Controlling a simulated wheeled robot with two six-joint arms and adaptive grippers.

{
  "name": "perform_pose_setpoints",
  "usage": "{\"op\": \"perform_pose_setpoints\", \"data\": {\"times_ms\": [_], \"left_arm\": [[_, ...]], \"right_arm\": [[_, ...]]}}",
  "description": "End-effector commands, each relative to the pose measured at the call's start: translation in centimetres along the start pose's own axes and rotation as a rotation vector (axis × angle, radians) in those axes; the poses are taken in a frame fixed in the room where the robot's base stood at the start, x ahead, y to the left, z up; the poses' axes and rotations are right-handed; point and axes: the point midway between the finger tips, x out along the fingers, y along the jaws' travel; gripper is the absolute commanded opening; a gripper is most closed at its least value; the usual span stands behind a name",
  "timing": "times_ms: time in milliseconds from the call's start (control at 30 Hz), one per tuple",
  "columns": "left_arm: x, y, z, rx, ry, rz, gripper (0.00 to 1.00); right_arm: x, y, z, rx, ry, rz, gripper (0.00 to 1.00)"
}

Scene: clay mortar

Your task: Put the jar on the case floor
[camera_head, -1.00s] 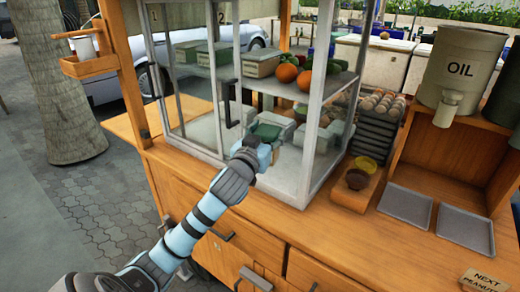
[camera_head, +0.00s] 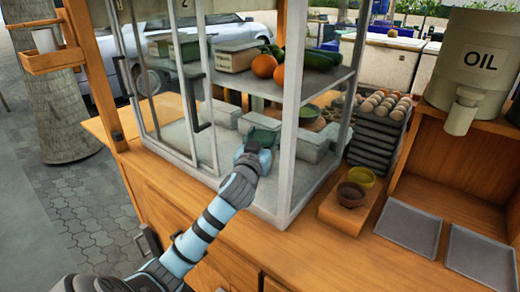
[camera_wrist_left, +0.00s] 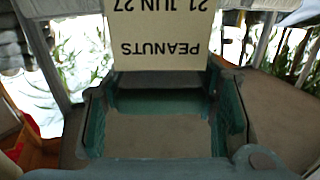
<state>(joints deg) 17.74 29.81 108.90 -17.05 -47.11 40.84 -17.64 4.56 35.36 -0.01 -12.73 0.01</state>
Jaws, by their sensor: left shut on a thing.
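The glass-walled case (camera_head: 290,150) stands on the wooden cart, with a pale floor (camera_head: 176,138) at its bottom. My left gripper (camera_head: 262,141) reaches in through the case's front, low over the floor and below the shelf. My right gripper is not in view.
Pale lidded boxes (camera_head: 313,146) stand on the floor beside the gripper. The shelf (camera_head: 335,82) above holds boxes, orange fruit and cucumbers. The case's corner post (camera_head: 288,125) is right of my arm. Egg trays (camera_head: 378,135) and bowls (camera_head: 352,193) stand outside, right.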

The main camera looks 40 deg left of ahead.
Motion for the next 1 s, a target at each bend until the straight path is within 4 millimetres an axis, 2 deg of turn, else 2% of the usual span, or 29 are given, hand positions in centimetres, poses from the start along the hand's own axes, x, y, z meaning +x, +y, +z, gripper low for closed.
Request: {"op": "perform_pose_setpoints", "data": {"times_ms": [33, 100, 400, 433, 533, 900, 1000], "left_arm": [[0.0, 0.0, 1.6, 0.002, -0.003, -0.002, 0.16], [0.0, -0.1, 2.3, 0.001, -0.001, -0.001, 0.16], [-0.1, -0.3, 2.4, 0.002, 0.0, -0.004, 0.16], [-0.1, -0.3, 2.4, 0.002, -0.002, -0.005, 0.58], [-0.1, -0.4, 2.3, 0.002, -0.002, -0.005, 0.73], [-0.1, -0.3, 2.0, 0.002, -0.001, -0.005, 0.73], [-1.2, -0.3, 2.1, 0.003, -0.001, -0.004, 0.73]], "right_arm": [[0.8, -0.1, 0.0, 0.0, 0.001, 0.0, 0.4], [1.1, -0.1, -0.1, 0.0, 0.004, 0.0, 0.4], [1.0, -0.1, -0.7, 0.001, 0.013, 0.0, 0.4], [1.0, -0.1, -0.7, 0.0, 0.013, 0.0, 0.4], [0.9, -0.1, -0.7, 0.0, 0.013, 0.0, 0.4], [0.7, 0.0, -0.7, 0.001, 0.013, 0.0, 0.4], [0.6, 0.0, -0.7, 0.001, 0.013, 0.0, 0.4]]}}
